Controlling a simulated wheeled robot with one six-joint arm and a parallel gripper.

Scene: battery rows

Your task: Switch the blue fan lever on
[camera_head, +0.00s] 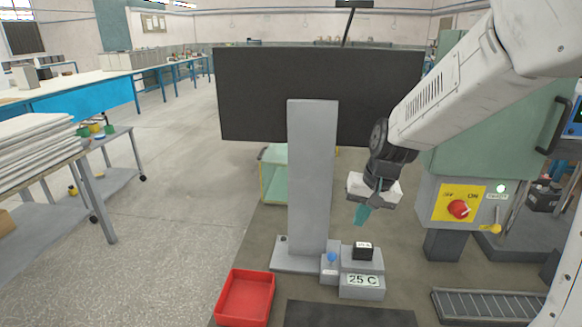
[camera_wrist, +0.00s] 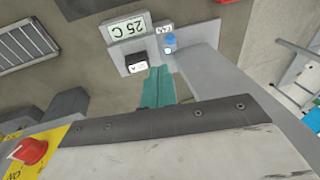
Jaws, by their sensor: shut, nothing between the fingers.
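The blue fan lever (camera_head: 332,257) is a small blue knob on a low grey box at the foot of a grey post. It also shows in the wrist view (camera_wrist: 170,41), beside a small white label too small to read surely. Its on or off position cannot be told. My gripper (camera_head: 361,216) has teal fingers, shut and empty, pointing down above and to the right of the lever. In the wrist view the fingers (camera_wrist: 158,86) are apart from the lever, which shows beyond their tips.
Beside the lever are a black block (camera_head: 363,250) with a white label and a "25 C" display (camera_head: 362,280). The grey post (camera_head: 312,180) carries a dark panel (camera_head: 250,95). A red tray (camera_head: 245,297) lies left. A red rotary switch (camera_head: 458,209) is on the machine at right.

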